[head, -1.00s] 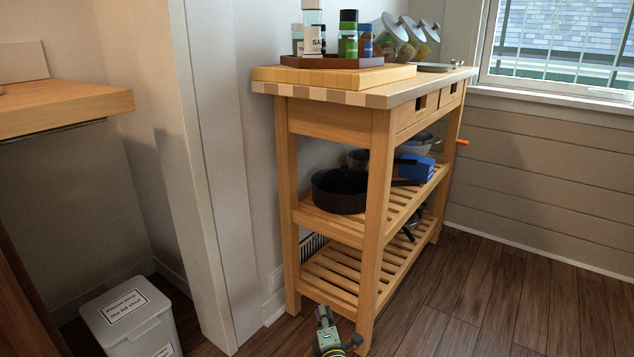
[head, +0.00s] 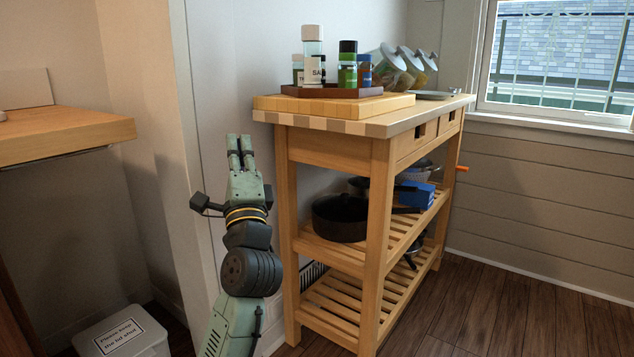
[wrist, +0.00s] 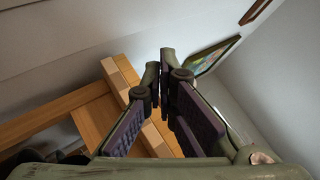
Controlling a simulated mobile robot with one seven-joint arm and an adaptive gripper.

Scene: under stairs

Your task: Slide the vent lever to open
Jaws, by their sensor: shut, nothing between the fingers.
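A dark slatted vent grille (head: 312,274) is low on the wall behind the wooden cart, partly hidden by the cart's front left leg and shelves. I cannot make out a lever on it. My gripper (head: 240,144) points upward to the left of the cart, in front of the white wall, well above the vent and apart from it. In the wrist view my gripper (wrist: 165,72) has its dark-padded fingers meeting at the tips, with nothing held. The vent does not show in the wrist view.
The wooden cart (head: 381,210) stands right of my arm, with a black pan (head: 338,218) on its middle shelf and bottles and jars on top. A lidded bin (head: 122,335) stands at lower left. The floor (head: 500,315) right of the cart is clear.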

